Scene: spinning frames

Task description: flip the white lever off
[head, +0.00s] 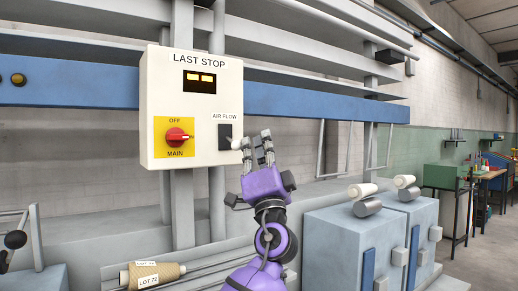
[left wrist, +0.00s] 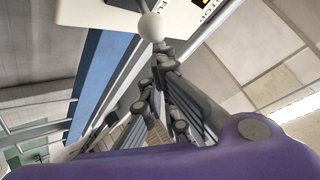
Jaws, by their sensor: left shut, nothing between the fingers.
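The white lever (head: 237,143) is a short stick with a round white knob, on the black AIR FLOW plate (head: 224,131) at the lower right of the control box. My left gripper (head: 258,140) is shut and empty, with its fingers pointing up just right of the knob. In the left wrist view the knob (left wrist: 151,27) is at the top, just beyond the shut fingertips (left wrist: 160,52). I cannot tell whether they touch. My right gripper is in neither view.
The white LAST STOP box (head: 157,85) also carries a red rotary MAIN switch (head: 176,136) on a yellow plate and a lit display (head: 199,82). Grey cabinets (head: 349,245) with white rollers stand at right. A yarn cone (head: 155,273) lies low at left.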

